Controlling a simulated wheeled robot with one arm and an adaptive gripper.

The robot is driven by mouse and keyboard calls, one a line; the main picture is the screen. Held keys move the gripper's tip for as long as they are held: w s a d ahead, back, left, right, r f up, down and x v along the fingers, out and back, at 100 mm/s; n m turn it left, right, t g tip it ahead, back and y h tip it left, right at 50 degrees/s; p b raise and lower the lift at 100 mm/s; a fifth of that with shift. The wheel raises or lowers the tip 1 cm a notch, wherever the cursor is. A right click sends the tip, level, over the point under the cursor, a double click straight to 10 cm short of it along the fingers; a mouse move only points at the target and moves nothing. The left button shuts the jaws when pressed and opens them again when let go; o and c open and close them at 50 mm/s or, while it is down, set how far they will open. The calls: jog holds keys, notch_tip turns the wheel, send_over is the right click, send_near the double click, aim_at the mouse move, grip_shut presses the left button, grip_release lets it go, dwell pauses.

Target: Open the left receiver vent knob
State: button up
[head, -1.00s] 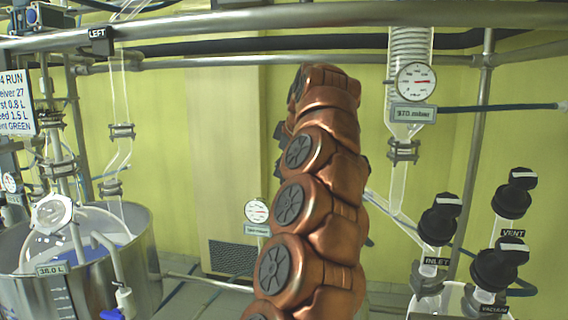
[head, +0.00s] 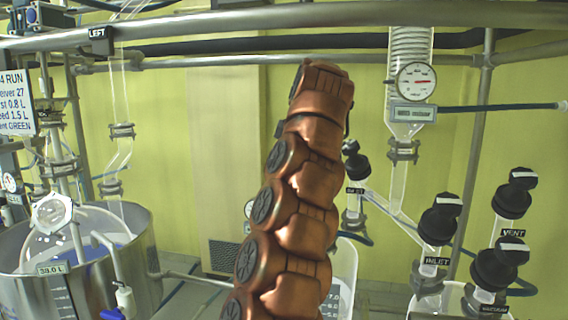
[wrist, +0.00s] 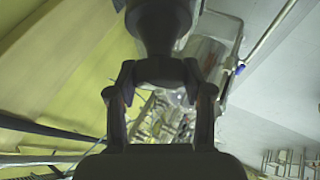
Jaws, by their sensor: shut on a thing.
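In the wrist view, my gripper (wrist: 160,72) is shut on a dark knob (wrist: 160,25), one finger on each side of it. Its label does not show there, so I cannot read which knob it is. In the head view, my copper arm rises in the middle and hides my gripper and what it holds. A black knob (head: 356,165) shows just right of the arm, its small label too blurred to read. At the right stand black knobs labelled INLET (head: 440,218), VENT (head: 514,194) and VACUUM (head: 498,266), with white marks on top.
A steel vessel (head: 142,262) stands at lower left. A gauge (head: 416,82) sits on a glass column at right. Metal rails cross the top.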

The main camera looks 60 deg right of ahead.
jog(key=o, duration=1.2)
jog(key=shift+c, duration=0.2)
jog(key=shift+r, duration=0.1)
jog(key=shift+v, duration=1.45)
jog(key=shift+s+a, duration=0.2)
jog(key=shift+a, duration=0.05)
jog(key=s+a, duration=0.5)
jog(key=s, duration=0.5)
jog(key=shift+a, duration=0.25)
